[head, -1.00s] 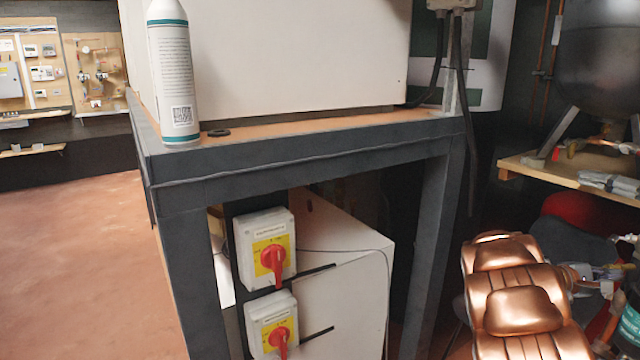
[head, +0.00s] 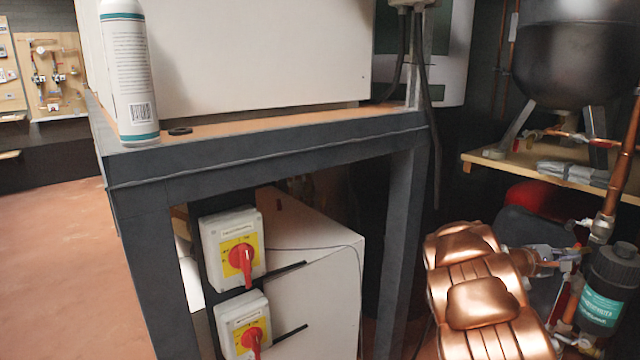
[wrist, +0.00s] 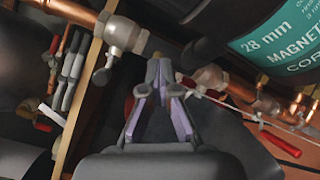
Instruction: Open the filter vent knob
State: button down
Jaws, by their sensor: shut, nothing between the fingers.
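The magnetic filter is a black canister with a teal label (head: 601,302) at the right edge of the head view. Its dark cap (head: 614,262) is on top; I cannot make out a separate vent knob. The filter also shows large at the upper right of the wrist view, with its label (wrist: 275,40) reading "28 mm MAGNETIC". My gripper (wrist: 161,75) is in the middle of the wrist view, its purple-padded fingers shut and empty. Its tips are left of and below the filter in that picture. I cannot tell the distance between them.
Valves stand on both sides of my fingers in the wrist view, left (wrist: 122,35) and right (wrist: 208,79). A red-handled tool or lever (wrist: 280,144) is lower right. A wooden shelf (head: 560,178), copper pipe (head: 619,180) and dark frame (head: 270,150) stand around.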

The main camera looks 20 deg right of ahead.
jog(key=shift+w+r+b, duration=0.45)
jog(key=shift+w+r, duration=0.05)
jog(key=shift+r, duration=0.1)
dwell(0.5)
jog(key=shift+s+r, duration=0.1)
jog(key=a, duration=0.4)
jog(key=a+b, duration=0.1)
jog(key=a, duration=0.1)
jog(key=shift+w+r, duration=0.25)
jog(key=shift+w, duration=0.05)
dwell(0.3)
jog(key=shift+d+r+p, duration=0.1)
jog(key=shift+p, duration=0.6)
